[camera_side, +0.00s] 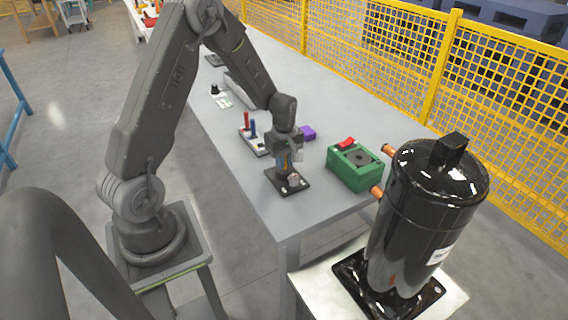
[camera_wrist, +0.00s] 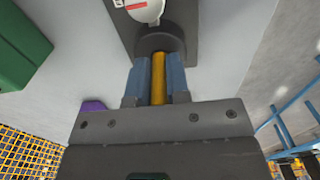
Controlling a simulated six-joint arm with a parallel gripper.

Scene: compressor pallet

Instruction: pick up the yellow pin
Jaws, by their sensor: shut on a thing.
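The yellow pin (camera_wrist: 158,80) stands between the two blue fingers of my gripper (camera_wrist: 158,78) in the wrist view. The fingers are closed on it from both sides. Its far end meets a dark round socket (camera_wrist: 160,40) on a black base plate (camera_wrist: 124,22); I cannot tell whether it is still seated in it. In the side view my gripper (camera_side: 284,165) points down over the black plate (camera_side: 298,187) near the table's front end. The pin is mostly hidden by the fingers there.
A green box (camera_side: 350,172) with a red part on top stands right of my gripper. A purple block (camera_side: 307,132) lies behind it. A holder with red and blue pins (camera_side: 253,140) is to the left. A black compressor (camera_side: 425,215) with copper stubs stands at the front right.

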